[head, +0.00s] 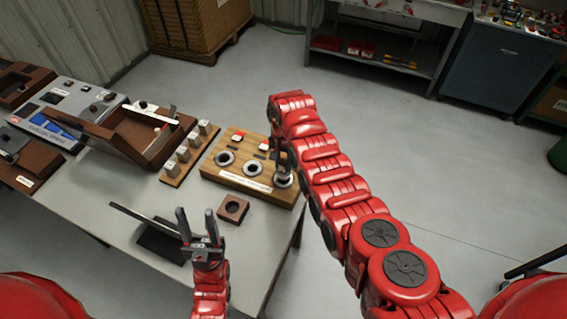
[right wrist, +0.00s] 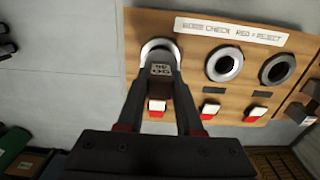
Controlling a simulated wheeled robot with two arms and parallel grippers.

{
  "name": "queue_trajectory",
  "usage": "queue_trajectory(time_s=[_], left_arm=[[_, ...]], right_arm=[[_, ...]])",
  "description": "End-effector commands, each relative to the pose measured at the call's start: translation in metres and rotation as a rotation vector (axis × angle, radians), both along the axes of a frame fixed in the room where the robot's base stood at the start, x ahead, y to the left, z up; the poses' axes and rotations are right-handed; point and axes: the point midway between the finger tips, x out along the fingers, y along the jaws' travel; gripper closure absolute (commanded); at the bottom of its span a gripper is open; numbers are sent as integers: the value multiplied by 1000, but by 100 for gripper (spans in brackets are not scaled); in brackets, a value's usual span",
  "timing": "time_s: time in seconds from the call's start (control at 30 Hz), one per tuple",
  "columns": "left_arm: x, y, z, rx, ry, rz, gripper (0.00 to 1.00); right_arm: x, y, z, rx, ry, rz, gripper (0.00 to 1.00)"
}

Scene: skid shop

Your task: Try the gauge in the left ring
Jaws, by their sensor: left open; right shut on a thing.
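A wooden board (head: 210,170) on the table carries three metal rings in a row. In the head view they are the left ring (head: 225,158), the middle ring (head: 252,168) and the right ring (head: 283,181). My right gripper (head: 281,155) is over the right ring, shut on a grey block gauge (right wrist: 161,72) with small lettering. In the right wrist view that ring (right wrist: 160,43) is the leftmost, and the gauge overlaps it. I cannot tell whether the gauge is inside the bore. My left gripper (head: 196,213) is open and empty above the table's front part.
Red-and-white rockers (right wrist: 207,111) sit beside the rings. A wooden strip (head: 172,180) with several grey blocks stands left of the board. A brown block with a hole (head: 233,209) and a dark flat object (head: 160,240) lie in front. A brown tray (head: 125,145) is further left.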

Motion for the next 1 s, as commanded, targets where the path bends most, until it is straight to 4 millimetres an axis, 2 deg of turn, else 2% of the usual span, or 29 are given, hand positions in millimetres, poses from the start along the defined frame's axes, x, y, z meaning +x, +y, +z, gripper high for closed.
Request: queue_trajectory(time_s=[1.0], left_arm=[[0, 0, -6, 0, 0, 0, 50]], right_arm=[[0, 0, -3, 0, -1, 0, 100]])
